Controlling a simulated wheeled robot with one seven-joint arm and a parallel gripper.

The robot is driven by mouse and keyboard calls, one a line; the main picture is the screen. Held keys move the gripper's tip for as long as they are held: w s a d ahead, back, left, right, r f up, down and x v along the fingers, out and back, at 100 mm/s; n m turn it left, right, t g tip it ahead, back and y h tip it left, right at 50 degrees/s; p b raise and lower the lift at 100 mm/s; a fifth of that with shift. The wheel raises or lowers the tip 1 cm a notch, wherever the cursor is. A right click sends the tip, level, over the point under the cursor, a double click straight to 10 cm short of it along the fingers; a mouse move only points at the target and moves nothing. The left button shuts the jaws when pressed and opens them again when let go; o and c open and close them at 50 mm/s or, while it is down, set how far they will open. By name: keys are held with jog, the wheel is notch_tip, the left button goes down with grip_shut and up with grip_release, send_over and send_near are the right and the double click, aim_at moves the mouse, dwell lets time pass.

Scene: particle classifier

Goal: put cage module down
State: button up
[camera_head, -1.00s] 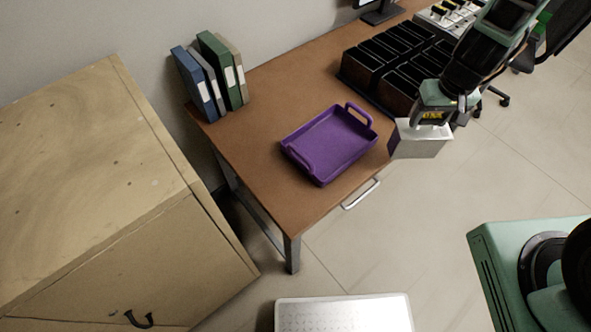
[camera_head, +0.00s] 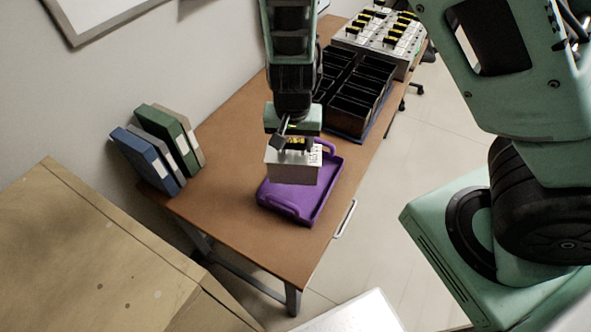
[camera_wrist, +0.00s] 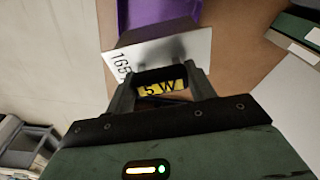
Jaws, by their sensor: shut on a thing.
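The cage module (camera_head: 292,168) is a silvery-white box held in my gripper (camera_head: 291,147). In the head view it hangs over the left part of the purple tray (camera_head: 322,205) and hides part of it. I cannot tell how high above the tray it is. In the wrist view my gripper (camera_wrist: 160,88) is shut on the cage module (camera_wrist: 195,46), which shows a "165" marking and a black and yellow "5 W" part between the fingers. The purple tray (camera_wrist: 150,12) shows beyond it.
The tray stands on a brown table (camera_head: 225,215). Black bins (camera_head: 355,100) and a rack with yellow-black modules (camera_head: 385,38) stand farther back. Binders (camera_head: 165,150) stand at the left edge. A wooden cabinet (camera_head: 80,260) is at lower left. The table left of the tray is clear.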

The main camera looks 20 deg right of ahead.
aim_at(294, 167)
notch_tip(294, 167, down, 9)
jog(key=b, duration=0.2)
jog(key=shift+r+b, duration=0.15)
jog(key=shift+b, duration=0.15)
jog(key=shift+f+b, duration=0.35)
jog(key=shift+f, duration=0.05)
jog(key=o, duration=1.6)
jog(key=shift+o, duration=0.2)
jog(key=shift+r, duration=0.15)
